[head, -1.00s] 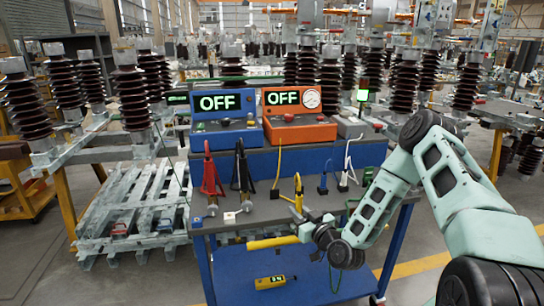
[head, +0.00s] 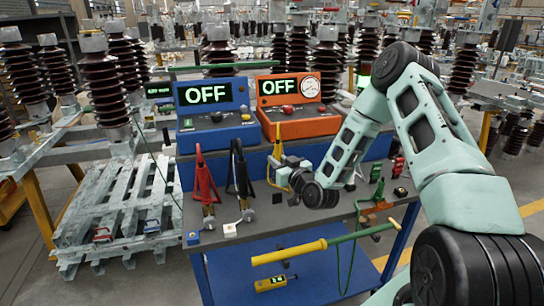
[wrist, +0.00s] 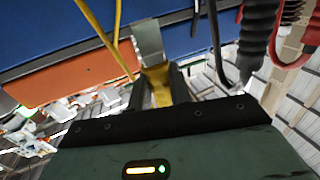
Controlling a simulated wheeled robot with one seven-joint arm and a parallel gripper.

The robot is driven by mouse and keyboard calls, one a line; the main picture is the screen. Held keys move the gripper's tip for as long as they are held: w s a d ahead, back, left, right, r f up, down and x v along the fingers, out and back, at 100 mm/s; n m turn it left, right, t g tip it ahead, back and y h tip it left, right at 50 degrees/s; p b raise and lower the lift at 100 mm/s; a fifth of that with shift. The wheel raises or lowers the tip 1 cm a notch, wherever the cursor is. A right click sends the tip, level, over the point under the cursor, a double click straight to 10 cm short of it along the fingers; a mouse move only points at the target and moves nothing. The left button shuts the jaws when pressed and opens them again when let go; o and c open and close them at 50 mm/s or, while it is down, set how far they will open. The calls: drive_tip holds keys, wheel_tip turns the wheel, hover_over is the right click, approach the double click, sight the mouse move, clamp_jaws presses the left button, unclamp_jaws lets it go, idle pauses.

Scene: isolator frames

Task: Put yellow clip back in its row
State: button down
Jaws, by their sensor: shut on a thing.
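The yellow clip (head: 278,152) is held in my gripper (head: 274,165), above the grey top of the cart and right of the black clip (head: 239,176). In the wrist view the yellow clip (wrist: 159,88) sits between the two dark fingers, with a grey piece beyond it and a yellow cable beside it. The red clip (head: 204,182) stands upright left of the black one. A green clip (head: 377,190) stands at the right end. My arm covers the part of the row between yellow and green. I cannot tell whether the yellow clip touches the top.
A blue box (head: 215,117) and an orange box (head: 290,107), both reading OFF, stand behind the row. The top's front middle is clear.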

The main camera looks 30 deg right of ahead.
drive_tip(key=shift+s+f+b, duration=0.1)
drive_tip(key=shift+f+b, duration=0.05)
drive_tip(key=shift+b, duration=0.2)
drive_tip(key=shift+f+b, duration=2.4)
drive_tip(key=shift+f, duration=0.35)
drive_tip(key=shift+b, duration=0.5)
drive_tip(key=shift+f+b, duration=0.85)
drive_tip(key=c, duration=1.2)
unclamp_jaws()
drive_tip(key=s+b, duration=0.1)
drive_tip(key=s, duration=0.4)
drive_tip(key=s+b, duration=0.1)
drive_tip(key=s, duration=0.5)
drive_tip(key=shift+a+f, duration=0.1)
drive_tip(key=shift+f, duration=0.1)
drive_tip(key=s+p, duration=0.6)
drive_tip(key=shift+s+r, duration=0.2)
